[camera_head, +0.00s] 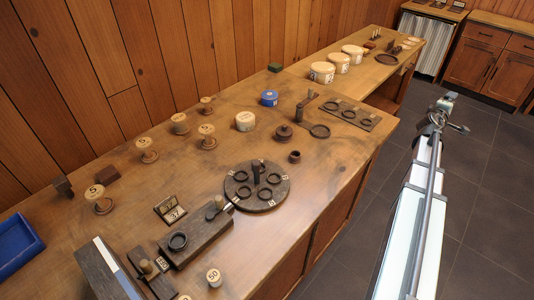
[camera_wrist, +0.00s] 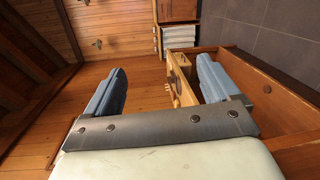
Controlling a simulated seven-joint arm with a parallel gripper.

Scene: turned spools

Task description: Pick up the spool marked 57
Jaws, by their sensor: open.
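Several pale turned wooden spools with numbered tops stand upright on the wooden bench in the head view: one at the left (camera_head: 95,192), one further back (camera_head: 147,147), and others near the middle (camera_head: 180,120), (camera_head: 207,131), (camera_head: 206,102). Their numbers are too small to read surely, so I cannot tell which is marked 57. My gripper (camera_wrist: 162,66) shows in the wrist view with its two blue-grey fingers wide apart and nothing between them. In the head view my arm is at the right over the floor, apart from the spools.
The bench (camera_head: 240,100) also holds a dark round plate with rings (camera_head: 272,201), white tubs (camera_head: 322,72), a blue tin (camera_head: 269,97), a ring board (camera_head: 365,118), a blue tray (camera_head: 15,245), and dark wooden blocks at the front left. The wood-panelled wall runs behind.

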